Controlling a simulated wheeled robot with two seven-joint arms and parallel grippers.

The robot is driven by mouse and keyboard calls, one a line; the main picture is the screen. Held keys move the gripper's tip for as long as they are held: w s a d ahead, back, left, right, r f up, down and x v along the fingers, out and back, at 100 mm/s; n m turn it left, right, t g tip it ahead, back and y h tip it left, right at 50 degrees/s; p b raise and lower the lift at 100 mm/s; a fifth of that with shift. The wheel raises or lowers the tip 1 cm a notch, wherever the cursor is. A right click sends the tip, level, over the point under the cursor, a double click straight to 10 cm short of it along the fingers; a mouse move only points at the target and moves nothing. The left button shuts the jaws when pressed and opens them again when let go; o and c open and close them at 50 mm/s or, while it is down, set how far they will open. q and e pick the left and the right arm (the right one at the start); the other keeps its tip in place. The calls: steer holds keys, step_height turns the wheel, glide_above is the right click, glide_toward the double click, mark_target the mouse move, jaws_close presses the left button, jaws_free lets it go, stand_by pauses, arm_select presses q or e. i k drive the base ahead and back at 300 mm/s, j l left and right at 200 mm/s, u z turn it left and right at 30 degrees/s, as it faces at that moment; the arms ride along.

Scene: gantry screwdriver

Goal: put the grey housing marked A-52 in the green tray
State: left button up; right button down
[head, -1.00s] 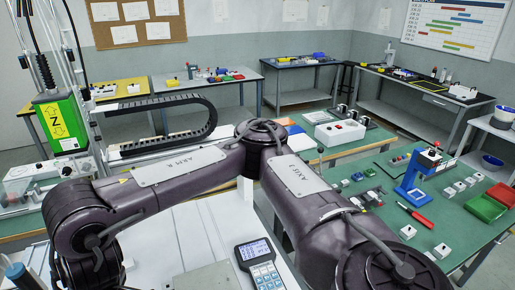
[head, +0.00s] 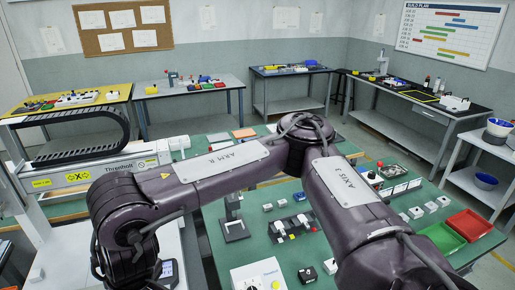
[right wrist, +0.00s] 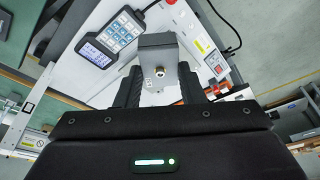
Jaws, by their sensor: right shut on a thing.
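In the right wrist view my right gripper (right wrist: 160,88) is shut on a grey housing (right wrist: 160,52), a block with a round metal fitting on its near face. Its marking is not readable. The dark fingers lie on both sides of it. The head view shows my right arm crossing the picture, but its gripper is hidden or out of frame at the lower left. The green tray (head: 443,238) stands on the green bench at the right, partly behind my arm. No contents show in its visible part. My left gripper is not in view.
A red tray (head: 470,225) stands beside the green tray. Several small pale housings (head: 430,207) lie on the green bench (head: 255,245). A handheld pendant (right wrist: 110,38) lies below the right gripper.

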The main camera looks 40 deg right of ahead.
mark_target(439, 241)
steer(key=k+l, duration=0.15)
steer(key=l, duration=0.2)
steer(key=k+l+z, duration=0.1)
steer(key=l, duration=0.3)
steer(key=k+l, duration=0.25)
steer(key=l, duration=0.15)
steer(key=k+l+z, duration=0.1)
steer(key=l, duration=0.25)
steer(key=k+l, duration=0.2)
steer(key=l, duration=0.2)
steer(key=k+l+z, duration=0.1)
steer(key=l, duration=0.3)
steer(key=k+l, duration=0.15)
steer(key=l, duration=0.25)
steer(key=k+l+z, duration=0.1)
steer(key=l, duration=0.3)
steer(key=k, duration=0.05)
